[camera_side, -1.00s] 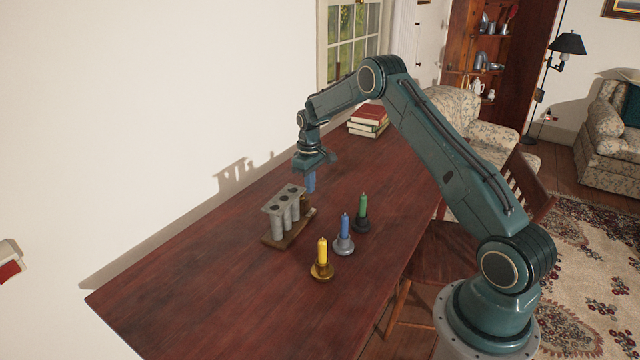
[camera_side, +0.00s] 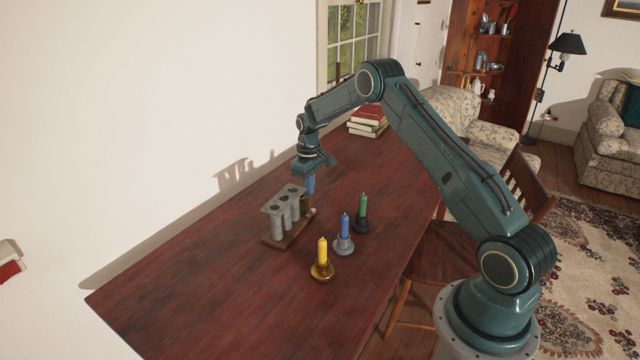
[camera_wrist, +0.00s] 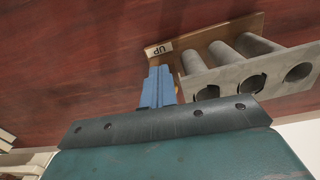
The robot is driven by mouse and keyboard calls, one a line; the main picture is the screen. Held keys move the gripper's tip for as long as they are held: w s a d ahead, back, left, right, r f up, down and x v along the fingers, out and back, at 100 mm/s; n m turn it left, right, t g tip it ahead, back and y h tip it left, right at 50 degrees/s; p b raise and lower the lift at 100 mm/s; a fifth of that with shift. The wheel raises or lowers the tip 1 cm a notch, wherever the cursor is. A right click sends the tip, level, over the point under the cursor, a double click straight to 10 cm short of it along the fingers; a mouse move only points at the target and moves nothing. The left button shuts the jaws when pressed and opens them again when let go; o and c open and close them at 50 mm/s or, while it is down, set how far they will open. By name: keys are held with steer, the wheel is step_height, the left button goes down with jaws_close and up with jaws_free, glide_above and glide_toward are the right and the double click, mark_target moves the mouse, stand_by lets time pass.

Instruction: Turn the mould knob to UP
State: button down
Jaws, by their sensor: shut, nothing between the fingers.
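The candle mould (camera_side: 284,207) stands on the table, with grey metal tubes under a top plate on a wooden base. It also shows in the wrist view (camera_wrist: 230,83), where a pale label reading UP (camera_wrist: 159,49) is on the end of its wooden part. My gripper (camera_side: 310,187) points down at the mould's right end, its blue fingers shut with nothing between them. In the wrist view the fingers (camera_wrist: 158,85) lie just below the label and beside the tubes. I cannot make out the knob; the fingers may hide it. Whether they touch the mould is unclear.
Three candles in holders, yellow (camera_side: 322,258), blue (camera_side: 345,235) and green (camera_side: 362,213), stand to the right of the mould. Several stacked books (camera_side: 367,122) lie at the table's far end. The near left of the red-brown table (camera_side: 200,300) is clear.

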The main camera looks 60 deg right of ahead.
steer(key=shift+w, duration=0.55)
stand_by(0.9)
steer(key=shift+a, duration=0.15)
stand_by(0.3)
steer(key=shift+s, duration=0.45)
stand_by(0.4)
steer(key=shift+r, duration=0.1)
step_height(320, 180, up, 6)
steer(key=shift+f, duration=0.1)
stand_by(0.6)
stand_by(0.3)
steer(key=shift+w+d+r+n, duration=0.15)
steer(key=shift+d+n, duration=0.15)
steer(key=shift+n, duration=0.7)
steer(key=shift+w+d+r+n, duration=0.1)
steer(key=shift+d+r+n, duration=0.2)
steer(key=shift+n, duration=0.7)
steer(key=shift+w+d+r+n, duration=0.15)
steer(key=shift+d+n, duration=0.2)
steer(key=shift+n, duration=0.65)
steer(key=shift+f, duration=0.1)
